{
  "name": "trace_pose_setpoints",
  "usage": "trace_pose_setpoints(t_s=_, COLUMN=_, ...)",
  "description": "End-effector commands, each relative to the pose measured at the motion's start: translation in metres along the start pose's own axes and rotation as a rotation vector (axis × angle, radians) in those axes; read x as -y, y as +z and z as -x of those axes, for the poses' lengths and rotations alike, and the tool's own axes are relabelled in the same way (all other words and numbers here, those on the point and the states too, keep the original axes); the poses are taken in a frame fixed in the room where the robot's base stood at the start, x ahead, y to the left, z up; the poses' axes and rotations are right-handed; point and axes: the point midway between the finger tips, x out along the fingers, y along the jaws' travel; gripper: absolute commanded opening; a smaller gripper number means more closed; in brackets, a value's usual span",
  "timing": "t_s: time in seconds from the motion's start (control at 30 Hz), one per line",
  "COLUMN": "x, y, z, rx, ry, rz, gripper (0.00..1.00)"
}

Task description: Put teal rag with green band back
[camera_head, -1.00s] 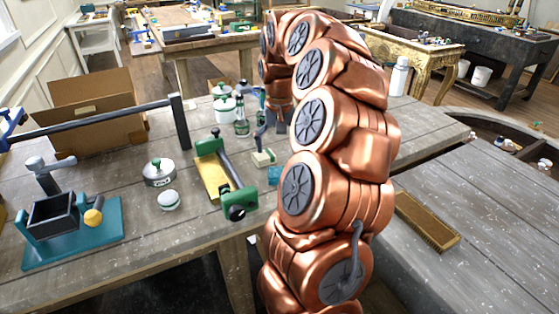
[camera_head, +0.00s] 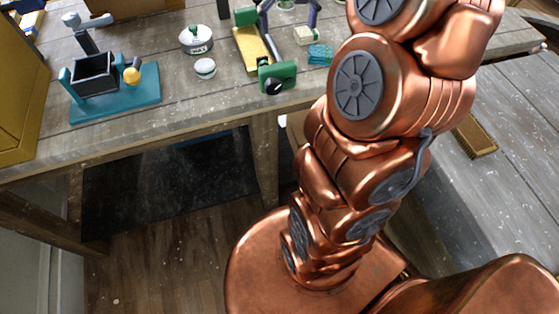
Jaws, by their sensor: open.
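A small teal piece (camera_head: 320,54), which looks like the rag, lies on the wooden workbench (camera_head: 205,115) near its front edge. It is too small to make out a green band. My gripper (camera_head: 290,27) is at the top of the view, fingers spread and apparently empty. It is just left of and behind the teal piece, above the bench between the green-ended clamp and a cream block with green. The upper part of the gripper is cut off by the frame edge.
A green-ended clamp on a yellow base (camera_head: 276,77) stands left of the teal piece. The cream block (camera_head: 305,35) is behind it. A brush (camera_head: 474,136) lies right.

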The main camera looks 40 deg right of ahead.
Motion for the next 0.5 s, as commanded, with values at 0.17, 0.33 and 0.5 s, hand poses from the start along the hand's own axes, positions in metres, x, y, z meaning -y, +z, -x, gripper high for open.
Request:
trace_pose_setpoints(t_s=0.17, x=0.054, y=0.063, z=-0.01, rx=0.025, ry=0.01, rz=0.172, gripper=0.95)
trace_pose_setpoints(t_s=0.33, x=0.085, y=0.129, z=-0.028, rx=0.053, ry=0.022, rz=0.296, gripper=0.95)
trace_pose_setpoints(t_s=0.5, x=0.095, y=0.195, z=-0.053, rx=0.09, ry=0.037, rz=0.382, gripper=0.95)
